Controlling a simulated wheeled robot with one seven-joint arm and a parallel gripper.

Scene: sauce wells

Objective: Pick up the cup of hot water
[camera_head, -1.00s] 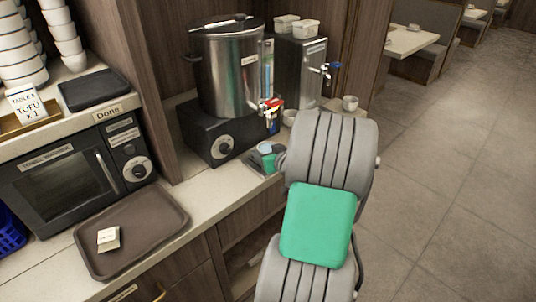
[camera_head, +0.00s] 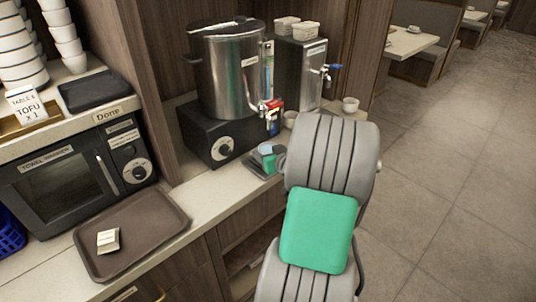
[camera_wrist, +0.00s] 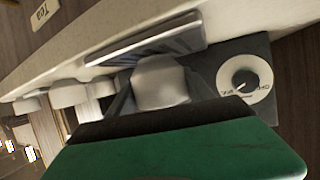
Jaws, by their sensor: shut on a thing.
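A pale cup (camera_wrist: 160,82) sits between the dark fingers of my gripper (camera_wrist: 160,98) in the wrist view. My gripper is shut on this cup. In the head view, the cup's bluish-white top (camera_head: 266,149) shows at the grey drip tray (camera_head: 254,168) in front of the boiler. My gripper (camera_head: 268,160) is there, partly hidden by my arm. I cannot tell whether the cup's base touches the tray. The cup's contents are not clear.
A steel boiler (camera_head: 228,75) with a red-marked tap stands behind the cup on a dark base with a dial (camera_head: 223,148). A second dispenser (camera_head: 300,70) and a small white cup (camera_head: 350,105) are to the right. A brown tray (camera_head: 140,220) lies on the left counter.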

